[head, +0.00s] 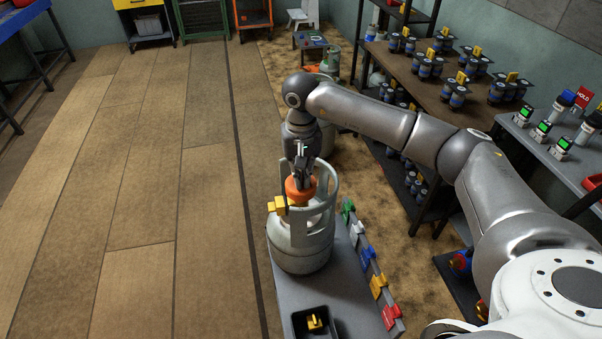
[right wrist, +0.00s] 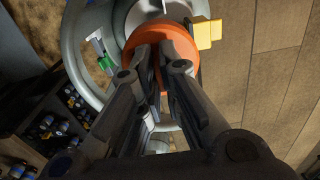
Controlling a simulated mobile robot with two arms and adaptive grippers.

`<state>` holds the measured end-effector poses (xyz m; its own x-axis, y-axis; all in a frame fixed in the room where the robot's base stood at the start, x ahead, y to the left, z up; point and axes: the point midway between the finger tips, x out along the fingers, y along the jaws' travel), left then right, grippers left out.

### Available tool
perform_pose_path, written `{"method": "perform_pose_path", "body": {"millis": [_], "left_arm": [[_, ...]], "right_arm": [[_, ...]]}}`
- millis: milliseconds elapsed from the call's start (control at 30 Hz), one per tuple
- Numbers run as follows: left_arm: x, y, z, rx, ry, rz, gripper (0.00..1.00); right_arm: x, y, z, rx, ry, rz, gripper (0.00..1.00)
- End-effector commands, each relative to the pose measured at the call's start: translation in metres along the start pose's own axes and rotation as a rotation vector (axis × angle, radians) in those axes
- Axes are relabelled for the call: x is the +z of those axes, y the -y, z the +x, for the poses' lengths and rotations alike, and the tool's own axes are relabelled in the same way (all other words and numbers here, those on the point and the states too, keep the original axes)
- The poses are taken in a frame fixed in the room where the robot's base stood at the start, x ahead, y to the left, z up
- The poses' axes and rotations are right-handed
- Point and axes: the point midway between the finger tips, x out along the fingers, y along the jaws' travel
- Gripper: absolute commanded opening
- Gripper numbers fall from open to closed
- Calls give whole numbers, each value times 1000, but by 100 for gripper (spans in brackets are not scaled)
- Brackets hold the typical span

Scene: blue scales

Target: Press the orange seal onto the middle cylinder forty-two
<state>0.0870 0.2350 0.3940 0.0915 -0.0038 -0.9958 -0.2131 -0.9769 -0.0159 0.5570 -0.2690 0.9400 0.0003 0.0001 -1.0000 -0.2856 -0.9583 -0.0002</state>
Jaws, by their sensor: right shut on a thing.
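My right gripper (head: 302,178) points down and is shut on the orange seal (head: 296,194), a round cap. The seal is at the top of a grey gas cylinder (head: 300,256), inside its open collar. I cannot tell whether the seal is pressed fully down. In the right wrist view my right gripper (right wrist: 162,62) has its fingers close together at the orange seal (right wrist: 174,32), with the pale collar (right wrist: 72,45) around it. A yellow tag (head: 277,205) sticks out beside the seal. No number is readable on the cylinder. My left gripper is not in view.
The cylinder stands on a grey bench (head: 352,304) with coloured tags along its right edge and a black tray (head: 314,322) in front. More cylinders stand behind my right arm. Racks (head: 455,98) fill the right side. The wooden floor (head: 130,190) at left is clear.

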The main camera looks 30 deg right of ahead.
Motion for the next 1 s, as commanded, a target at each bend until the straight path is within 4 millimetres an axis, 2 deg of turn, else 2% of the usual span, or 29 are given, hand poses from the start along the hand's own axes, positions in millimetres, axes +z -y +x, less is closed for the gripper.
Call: {"method": "perform_pose_path", "body": {"millis": [500,533,700,1000], "left_arm": [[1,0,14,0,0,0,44],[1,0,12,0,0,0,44],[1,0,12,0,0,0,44],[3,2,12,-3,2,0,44]], "right_arm": [[0,0,14,0,0,0,0],[0,0,13,0,0,0,9],[0,0,13,0,0,0,31],[0,0,12,0,0,0,31]]}}
